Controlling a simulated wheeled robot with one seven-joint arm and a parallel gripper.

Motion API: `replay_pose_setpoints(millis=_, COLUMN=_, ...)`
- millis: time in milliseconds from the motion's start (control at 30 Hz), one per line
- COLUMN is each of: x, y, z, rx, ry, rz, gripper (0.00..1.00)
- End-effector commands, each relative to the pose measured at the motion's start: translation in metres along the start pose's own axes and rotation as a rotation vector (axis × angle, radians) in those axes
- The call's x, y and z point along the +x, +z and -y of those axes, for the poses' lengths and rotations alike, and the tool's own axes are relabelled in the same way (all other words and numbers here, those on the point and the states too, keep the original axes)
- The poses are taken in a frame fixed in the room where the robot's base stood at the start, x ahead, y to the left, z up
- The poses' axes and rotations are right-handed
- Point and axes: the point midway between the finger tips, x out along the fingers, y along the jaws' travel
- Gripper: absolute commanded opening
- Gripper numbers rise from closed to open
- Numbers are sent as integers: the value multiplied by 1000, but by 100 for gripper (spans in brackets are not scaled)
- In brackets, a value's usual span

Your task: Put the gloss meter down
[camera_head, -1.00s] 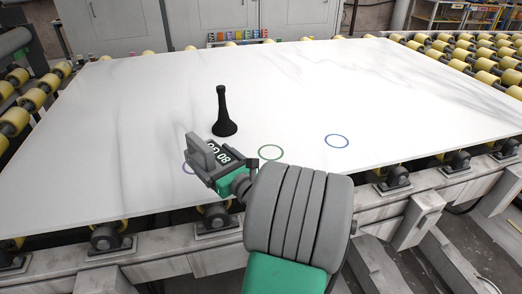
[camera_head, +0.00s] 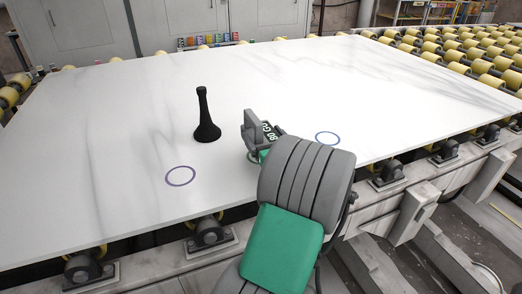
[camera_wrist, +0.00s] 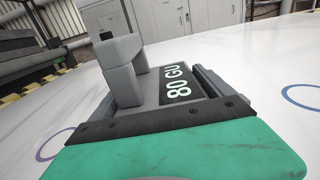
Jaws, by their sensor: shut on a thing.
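The gloss meter (camera_head: 268,131) is a dark grey block with a lit "80 GU" display. My gripper (camera_head: 256,136) is shut on it, over the front middle of the white slab (camera_head: 120,120). In the wrist view the meter's display (camera_wrist: 178,88) is clear, beside the grey gripper parts. I cannot tell whether its underside touches the slab. A purple ring (camera_head: 180,185) is marked on the slab to the left, and a blue ring (camera_head: 328,145) to the right.
A black flared stand (camera_head: 206,120) stands upright on the slab, left of the meter and behind the purple ring. Yellow rollers (camera_head: 480,65) run beyond the slab's right side. Grey cabinets (camera_head: 180,20) stand behind. The slab's far area is clear.

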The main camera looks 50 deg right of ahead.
Motion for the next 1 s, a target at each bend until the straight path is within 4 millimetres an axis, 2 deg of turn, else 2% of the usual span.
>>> replay_pose_setpoints(millis=33, x=8, y=-9, z=0, rx=-2, ry=3, rz=4, gripper=24)
replay_pose_setpoints(millis=267, x=25, y=-28, z=3, rx=-3, ry=3, rz=5, gripper=24)
replay_pose_setpoints(millis=400, x=25, y=-55, z=4, rx=-2, ry=0, rz=4, gripper=24)
replay_pose_setpoints(millis=767, x=25, y=-59, z=4, rx=-3, ry=1, rz=6, gripper=24)
replay_pose_setpoints(millis=800, x=25, y=-61, z=4, rx=-3, ry=1, rz=3, gripper=92)
replay_pose_setpoints(millis=900, x=24, y=-61, z=4, rx=-3, ry=1, rz=3, gripper=100)
replay_pose_setpoints(millis=1000, x=24, y=-61, z=3, rx=-3, ry=1, rz=3, gripper=100)
